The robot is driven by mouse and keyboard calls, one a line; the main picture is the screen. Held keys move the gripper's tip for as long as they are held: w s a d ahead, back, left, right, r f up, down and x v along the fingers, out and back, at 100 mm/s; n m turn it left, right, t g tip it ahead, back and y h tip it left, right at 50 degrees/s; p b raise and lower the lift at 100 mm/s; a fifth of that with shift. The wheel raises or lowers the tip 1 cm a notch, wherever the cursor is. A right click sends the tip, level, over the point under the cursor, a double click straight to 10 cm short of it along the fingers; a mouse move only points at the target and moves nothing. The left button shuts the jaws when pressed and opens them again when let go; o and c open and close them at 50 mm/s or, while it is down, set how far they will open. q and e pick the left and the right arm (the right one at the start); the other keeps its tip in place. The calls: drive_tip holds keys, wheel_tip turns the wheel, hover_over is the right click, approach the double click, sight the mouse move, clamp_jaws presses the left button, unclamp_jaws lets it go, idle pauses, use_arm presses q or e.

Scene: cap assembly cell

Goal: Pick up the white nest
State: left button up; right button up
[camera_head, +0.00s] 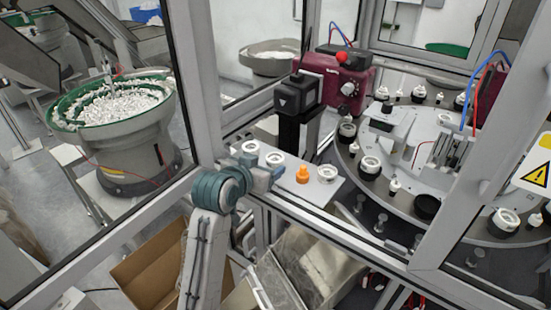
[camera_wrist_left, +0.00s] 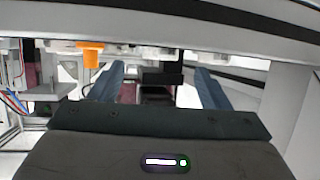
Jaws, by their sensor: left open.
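Several white ring-shaped nests sit on a light plate (camera_head: 318,192) at the cell opening in the head view. One white nest (camera_head: 250,147) is at the left end, a second white nest (camera_head: 275,158) is beside it, and a third white nest (camera_head: 326,172) is to the right of an orange piece (camera_head: 303,174). My left gripper (camera_head: 272,174) is at the plate's near left edge, in front of the second nest. It is open, with nothing seen between its fingers (camera_wrist_left: 158,85) in the left wrist view. My right gripper is not in view.
A rotary table (camera_head: 372,190) with black and white fixtures is at the right. A dark camera-like block (camera_head: 297,95) stands behind the plate. Frame posts (camera_head: 196,80) flank the opening. The orange piece (camera_wrist_left: 91,54) also shows in the left wrist view. A cardboard box (camera_head: 155,275) is below.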

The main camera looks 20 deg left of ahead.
sight(271, 161)
use_arm(q)
drive_tip(key=p+x, duration=0.2)
drive_tip(key=shift+w+r, duration=0.1)
drive_tip(key=shift+w, duration=0.4)
drive_tip(key=shift+p+x, duration=0.6)
drive_tip(key=shift+x, duration=0.35)
drive_tip(key=shift+w+f, duration=0.15)
drive_tip(key=shift+f, duration=0.15)
drive_tip(key=shift+w+d+f, duration=0.1)
drive_tip(key=c, duration=1.1)
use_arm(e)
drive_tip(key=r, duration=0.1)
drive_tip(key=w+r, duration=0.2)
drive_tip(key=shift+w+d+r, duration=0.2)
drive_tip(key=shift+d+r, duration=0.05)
